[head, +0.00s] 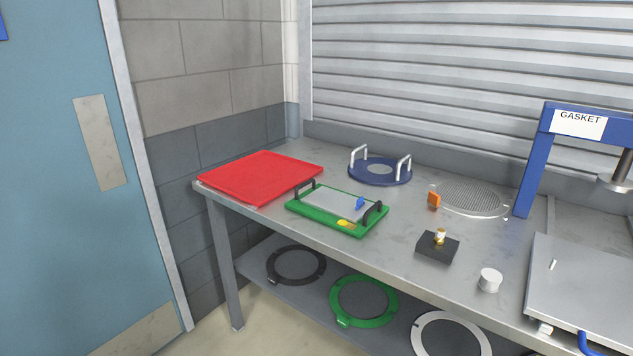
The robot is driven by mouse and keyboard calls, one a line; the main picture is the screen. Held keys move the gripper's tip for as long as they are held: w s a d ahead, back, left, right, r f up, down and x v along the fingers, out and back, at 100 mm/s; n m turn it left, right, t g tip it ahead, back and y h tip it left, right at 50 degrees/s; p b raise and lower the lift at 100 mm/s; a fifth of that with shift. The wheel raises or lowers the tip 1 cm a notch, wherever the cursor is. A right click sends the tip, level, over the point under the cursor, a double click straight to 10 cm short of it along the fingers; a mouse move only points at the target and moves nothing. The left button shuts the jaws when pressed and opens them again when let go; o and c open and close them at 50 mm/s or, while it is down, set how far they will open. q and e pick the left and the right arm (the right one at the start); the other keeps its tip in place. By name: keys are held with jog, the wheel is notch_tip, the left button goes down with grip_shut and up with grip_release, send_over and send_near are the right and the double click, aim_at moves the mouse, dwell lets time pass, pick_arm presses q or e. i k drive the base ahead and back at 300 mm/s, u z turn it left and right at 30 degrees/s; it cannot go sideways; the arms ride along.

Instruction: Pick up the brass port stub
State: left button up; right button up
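A small brass port stub (440,236) with a pale upper part stands upright on a dark square block (436,249), near the front edge of the grey bench (395,226). Neither my left nor my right gripper shows in the head view.
Beside the stub are a white cylinder (489,280), an orange piece (434,201) and a round mesh disc (472,199). Left are a green tray (310,213), red sheet (262,176) and blue handled disc (363,180). A blue press frame (528,178) stands right; rings (336,301) lie on the lower shelf.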

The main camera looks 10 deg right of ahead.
aim_at(438, 247)
jog(key=u, duration=2.9)
jog(key=k, duration=1.35)
jog(key=z, duration=0.9)
